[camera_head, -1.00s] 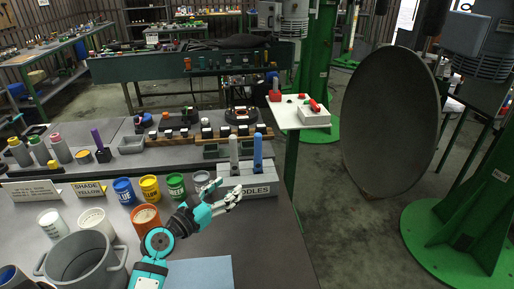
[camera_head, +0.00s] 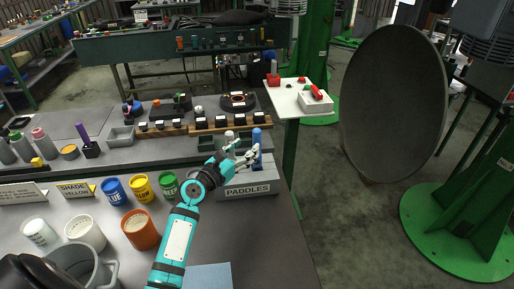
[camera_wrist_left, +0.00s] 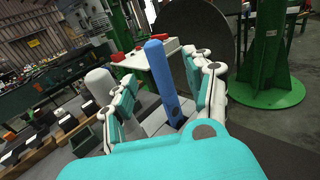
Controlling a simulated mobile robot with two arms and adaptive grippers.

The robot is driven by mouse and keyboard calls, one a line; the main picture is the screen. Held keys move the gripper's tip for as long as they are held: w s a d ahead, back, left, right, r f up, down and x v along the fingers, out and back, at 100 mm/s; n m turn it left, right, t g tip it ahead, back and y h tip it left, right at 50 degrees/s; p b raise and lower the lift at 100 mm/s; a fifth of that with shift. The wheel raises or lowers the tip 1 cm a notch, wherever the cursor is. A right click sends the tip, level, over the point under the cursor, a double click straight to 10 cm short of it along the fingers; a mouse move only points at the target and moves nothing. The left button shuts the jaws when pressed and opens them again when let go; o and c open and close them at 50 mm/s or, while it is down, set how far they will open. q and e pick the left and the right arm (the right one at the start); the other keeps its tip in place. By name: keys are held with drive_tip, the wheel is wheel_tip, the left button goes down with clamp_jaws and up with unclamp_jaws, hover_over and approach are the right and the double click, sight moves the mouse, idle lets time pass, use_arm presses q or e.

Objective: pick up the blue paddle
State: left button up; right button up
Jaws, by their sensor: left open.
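The blue paddle (camera_head: 257,138) stands upright in the grey paddle holder (camera_head: 248,187), which is labelled "PADDLES". A pale grey paddle (camera_head: 229,139) stands to its left in the same holder. My left gripper (camera_head: 246,153) is open at the holder, close to the blue paddle. In the left wrist view, the blue paddle (camera_wrist_left: 164,80) rises between the two open fingers, nearer the right finger, with no clear grip on it. The pale grey paddle (camera_wrist_left: 100,84) is outside the left finger there. The lower part of the blue paddle is partly hidden. My right gripper is not in view.
Blue, yellow and green paint cans (camera_head: 141,187) stand left of my arm, with an orange can (camera_head: 141,230) in front. A grey pot (camera_head: 84,268) is at the lower left. A rack of dark blocks (camera_head: 222,124) lies behind the holder.

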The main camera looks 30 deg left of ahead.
sight(254, 139)
use_arm(q)
drive_tip(key=shift+w, duration=0.75)
drive_tip(key=shift+w+d, duration=0.1)
drive_tip(key=shift+w, duration=0.35)
drive_tip(key=shift+w+r, duration=0.1)
drive_tip(key=shift+w, duration=0.25)
drive_tip(key=w, duration=0.3)
drive_tip(key=shift+w+d, duration=0.15)
drive_tip(key=shift+w, duration=0.2)
drive_tip(key=shift+w+p, duration=0.25)
drive_tip(key=shift+p, duration=0.05)
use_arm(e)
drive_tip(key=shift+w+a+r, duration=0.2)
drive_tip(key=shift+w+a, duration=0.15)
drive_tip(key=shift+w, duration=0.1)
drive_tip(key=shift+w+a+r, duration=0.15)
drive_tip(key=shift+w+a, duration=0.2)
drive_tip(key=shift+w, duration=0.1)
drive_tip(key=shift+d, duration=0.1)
use_arm(q)
clamp_jaws()
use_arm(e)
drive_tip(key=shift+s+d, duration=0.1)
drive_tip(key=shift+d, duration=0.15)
